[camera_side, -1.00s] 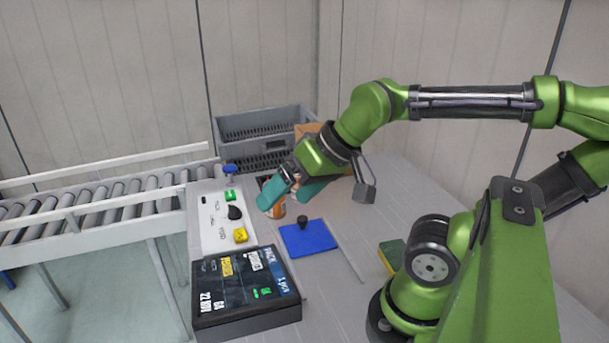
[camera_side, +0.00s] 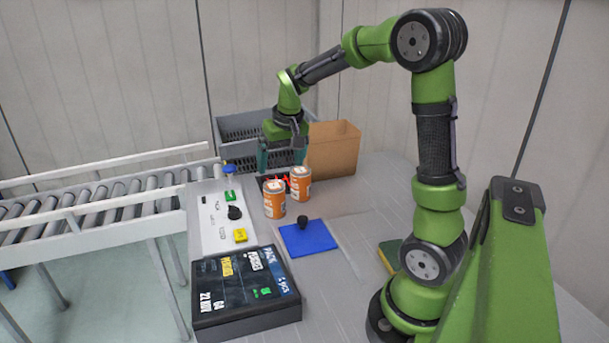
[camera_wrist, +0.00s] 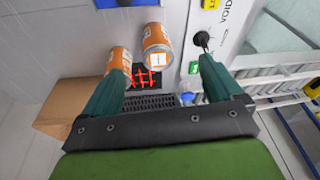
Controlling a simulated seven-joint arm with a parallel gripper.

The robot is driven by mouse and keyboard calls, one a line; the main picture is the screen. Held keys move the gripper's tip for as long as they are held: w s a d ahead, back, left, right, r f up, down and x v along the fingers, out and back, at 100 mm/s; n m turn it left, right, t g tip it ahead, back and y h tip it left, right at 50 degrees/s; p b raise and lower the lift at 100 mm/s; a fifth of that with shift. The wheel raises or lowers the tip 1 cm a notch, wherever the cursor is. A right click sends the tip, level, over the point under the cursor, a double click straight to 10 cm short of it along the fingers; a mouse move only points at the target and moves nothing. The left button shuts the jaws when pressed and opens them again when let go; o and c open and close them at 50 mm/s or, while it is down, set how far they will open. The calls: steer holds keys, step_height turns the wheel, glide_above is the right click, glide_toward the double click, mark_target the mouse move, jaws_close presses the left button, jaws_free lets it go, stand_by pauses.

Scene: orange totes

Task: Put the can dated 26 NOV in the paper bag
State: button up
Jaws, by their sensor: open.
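Two orange cans with pale tops stand upright close together on the table, a left one (camera_side: 274,199) and a right one (camera_side: 300,183). In the wrist view, one can (camera_wrist: 158,45) is right of the other (camera_wrist: 119,62). I cannot read a date on either can. The brown paper bag (camera_side: 333,150) stands open behind the right can; its side shows at left in the wrist view (camera_wrist: 62,108). My gripper (camera_side: 281,160) has teal fingers, open and empty, pointing down behind and above the cans. Its left finger partly overlaps one can in the wrist view.
A grey crate (camera_side: 240,130) stands behind my gripper. A dark plate with red marks (camera_wrist: 147,78) lies by the cans. A blue pad with a black knob (camera_side: 307,238), a button panel (camera_side: 213,232) and a dark display (camera_side: 245,290) are in front. A roller conveyor (camera_side: 120,194) runs left.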

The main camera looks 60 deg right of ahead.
mark_target(277, 186)
steer(key=w+d+f, duration=0.1)
steer(key=f, duration=0.2)
steer(key=w+d+f, duration=0.1)
steer(key=f, duration=0.2)
steer(key=w+d+f, duration=0.1)
steer(key=d+f, duration=0.1)
steer(key=f, duration=0.1)
steer(key=shift+w+f, duration=0.35)
steer(key=shift+w, duration=0.05)
steer(key=shift+h, duration=0.3)
steer(key=shift+a+x, duration=0.15)
steer(key=shift+x, duration=1.35)
steer(key=shift+a+x, duration=0.1)
steer(key=shift+x, duration=1.4)
steer(key=shift+w, duration=0.25)
steer(key=shift+r, duration=0.15)
steer(key=c, duration=1.4)
